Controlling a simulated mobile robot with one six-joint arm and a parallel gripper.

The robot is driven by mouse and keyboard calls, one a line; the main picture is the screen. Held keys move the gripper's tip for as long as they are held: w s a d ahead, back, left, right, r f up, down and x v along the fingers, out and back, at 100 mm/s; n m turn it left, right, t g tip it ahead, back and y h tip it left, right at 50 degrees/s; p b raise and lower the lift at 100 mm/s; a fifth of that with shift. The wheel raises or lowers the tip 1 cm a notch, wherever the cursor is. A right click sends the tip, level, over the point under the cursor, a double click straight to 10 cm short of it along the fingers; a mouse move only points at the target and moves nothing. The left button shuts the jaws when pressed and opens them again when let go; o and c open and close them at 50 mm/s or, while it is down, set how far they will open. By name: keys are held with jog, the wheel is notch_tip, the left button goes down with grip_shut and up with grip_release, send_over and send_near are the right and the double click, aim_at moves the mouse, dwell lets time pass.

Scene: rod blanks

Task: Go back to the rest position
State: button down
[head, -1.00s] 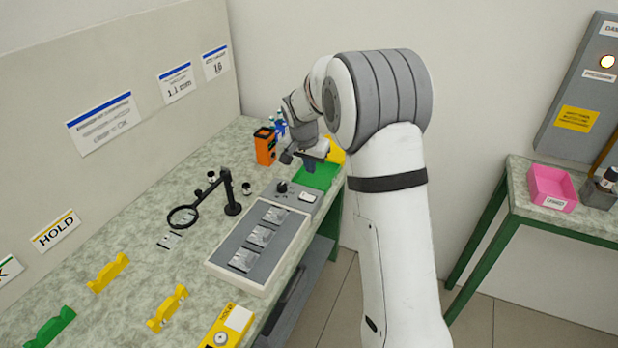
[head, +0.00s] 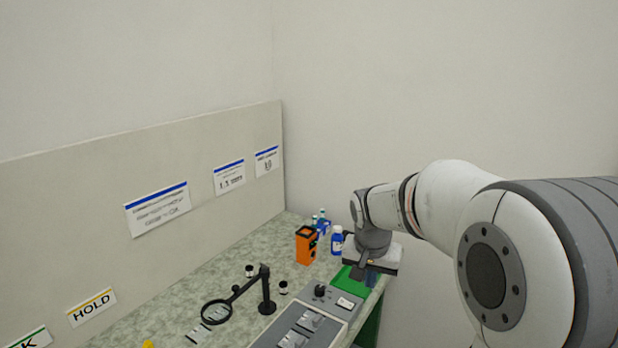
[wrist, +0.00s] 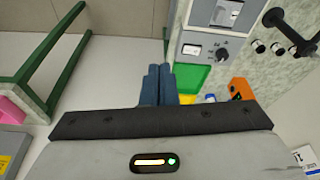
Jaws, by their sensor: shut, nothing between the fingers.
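My gripper (wrist: 158,84) shows in the wrist view with its two blue-grey fingers together and nothing between them. In the head view my gripper (head: 370,279) hangs at the far right end of the bench, in front of and partly over the green mat (head: 354,287). It holds nothing. The mat also shows in the wrist view (wrist: 190,78), beside the fingers. I cannot tell its exact height above the bench.
An orange box (head: 306,246) and a blue bottle (head: 336,240) stand close left of my gripper. A magnifier on a black stand (head: 266,292) and a grey control panel (head: 322,299) are nearer.

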jog(key=s+n+y, duration=0.1)
jog(key=s+n, duration=0.3)
jog(key=s, duration=1.9)
jog(key=shift+d, duration=0.4)
jog(key=c, duration=2.2)
grip_release()
